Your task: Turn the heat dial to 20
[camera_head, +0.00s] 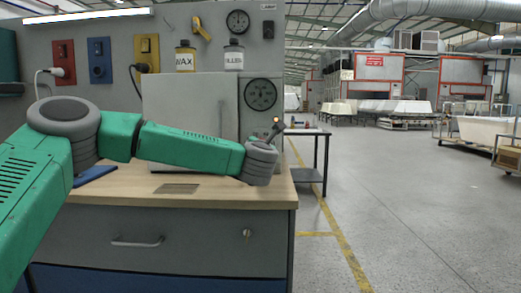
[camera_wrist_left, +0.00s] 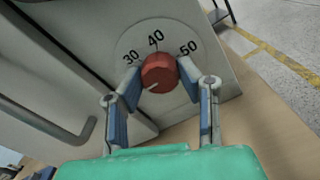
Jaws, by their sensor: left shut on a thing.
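The heat dial is a red round knob (camera_wrist_left: 160,70) on a pale scale plate (camera_wrist_left: 153,33) on the front of a grey oven-like cabinet (camera_head: 185,105). In the left wrist view the numbers 30, 40 and 50 show around its upper side. A short white mark on the knob points to the lower left. The scale there is hidden by a finger. My left gripper (camera_wrist_left: 160,82) is shut on the knob, one blue-padded finger on each side. In the head view my left arm hides the knob. My right gripper is in neither view.
A cabinet door handle (camera_wrist_left: 60,125) is left of the dial in the wrist view. The cabinet stands on a wooden bench top (camera_head: 225,193) with a drawer handle (camera_head: 137,242) below. A dark round gauge (camera_head: 260,94) is above my forearm. Open floor lies right.

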